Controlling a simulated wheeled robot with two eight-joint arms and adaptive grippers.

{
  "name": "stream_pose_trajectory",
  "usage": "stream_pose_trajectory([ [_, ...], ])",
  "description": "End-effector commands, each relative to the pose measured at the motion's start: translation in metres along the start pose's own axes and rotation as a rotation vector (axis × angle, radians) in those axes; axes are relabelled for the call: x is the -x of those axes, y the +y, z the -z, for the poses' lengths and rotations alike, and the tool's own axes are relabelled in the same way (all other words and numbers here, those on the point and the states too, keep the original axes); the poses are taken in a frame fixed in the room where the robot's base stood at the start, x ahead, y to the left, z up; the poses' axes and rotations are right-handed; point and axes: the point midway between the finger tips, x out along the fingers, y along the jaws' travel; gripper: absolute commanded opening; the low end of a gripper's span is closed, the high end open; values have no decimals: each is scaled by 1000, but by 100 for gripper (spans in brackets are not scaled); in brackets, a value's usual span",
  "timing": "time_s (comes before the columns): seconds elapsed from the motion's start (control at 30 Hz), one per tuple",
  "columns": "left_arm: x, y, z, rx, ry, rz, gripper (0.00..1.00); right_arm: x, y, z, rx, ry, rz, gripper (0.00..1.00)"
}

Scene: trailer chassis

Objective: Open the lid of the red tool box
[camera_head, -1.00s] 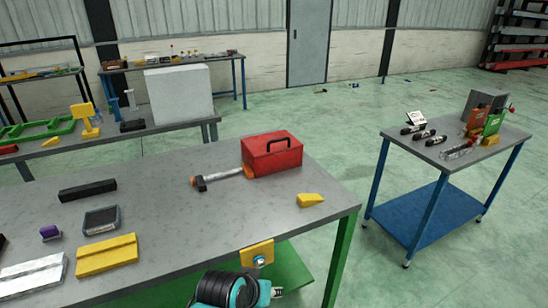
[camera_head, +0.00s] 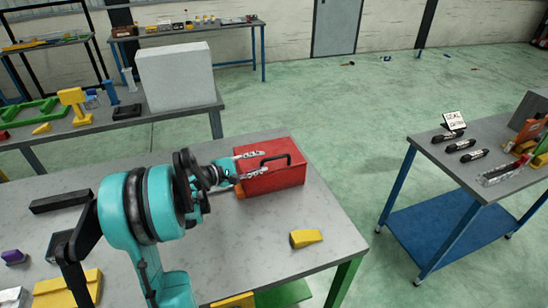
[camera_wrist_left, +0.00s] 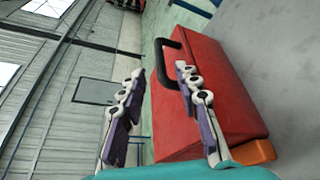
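The red tool box (camera_head: 270,178) stands on the grey workbench with its lid down and a black handle (camera_head: 275,160) on top. I cannot tell whether a finger touches the box. My right gripper is not in view.
A yellow wedge (camera_head: 306,238) lies on the grey workbench (camera_head: 270,255) near the box. An orange hammer head edge (camera_head: 240,190) shows partly behind my arm. A blue cart (camera_head: 430,230) stands to the right, across open floor. A large white box (camera_head: 177,77) stands on the bench behind.

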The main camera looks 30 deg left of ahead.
Motion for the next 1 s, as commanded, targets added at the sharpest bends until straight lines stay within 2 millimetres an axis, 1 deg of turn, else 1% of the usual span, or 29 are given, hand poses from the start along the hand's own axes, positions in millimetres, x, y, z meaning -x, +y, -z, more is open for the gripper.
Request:
stream_pose_trajectory([
  [0.03,-8,-2,0,-1,-3,2,33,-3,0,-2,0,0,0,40],
  [0.2,-38,-3,0,-3,-3,4,33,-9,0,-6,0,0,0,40],
  [0.3,-53,-3,0,-3,-2,4,33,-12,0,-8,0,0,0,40],
  [0.4,-63,-2,-1,-3,-2,4,33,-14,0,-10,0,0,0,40],
  [0.53,-69,-1,-1,-4,0,3,33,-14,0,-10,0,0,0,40],
  [0.77,-70,-1,-1,-4,0,3,33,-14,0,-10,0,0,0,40],
  [0.9,-70,-1,-1,-4,0,3,0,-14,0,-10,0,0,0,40],
  [1.0,-70,-1,-1,-4,0,3,0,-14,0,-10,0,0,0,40],
])
